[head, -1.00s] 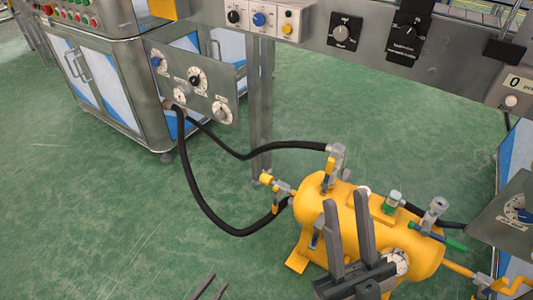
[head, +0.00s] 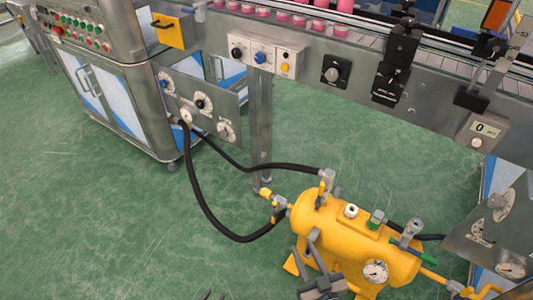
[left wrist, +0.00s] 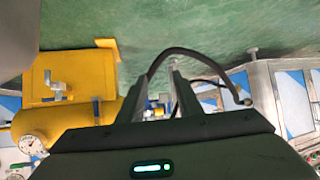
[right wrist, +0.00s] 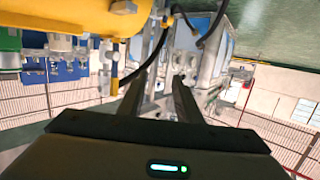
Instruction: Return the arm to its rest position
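My right gripper (head: 322,256) is in front of the left part of a yellow tank (head: 345,232) at the lower right of the head view. Its fingers are apart with nothing between them, as the right wrist view (right wrist: 166,90) also shows. Only the fingertips of my left gripper (head: 212,296) show at the bottom edge of the head view. In the left wrist view its fingers (left wrist: 158,85) stand apart and empty. The tank also shows at the left of the left wrist view (left wrist: 75,85).
Black hoses (head: 205,212) run from the tank to a dial panel (head: 205,105) on a steel cabinet (head: 110,100). A conveyor (head: 430,75) with pink-topped cans (head: 299,19) crosses the top. A pressure gauge (head: 375,271) sits on the tank. Green floor is free at the lower left.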

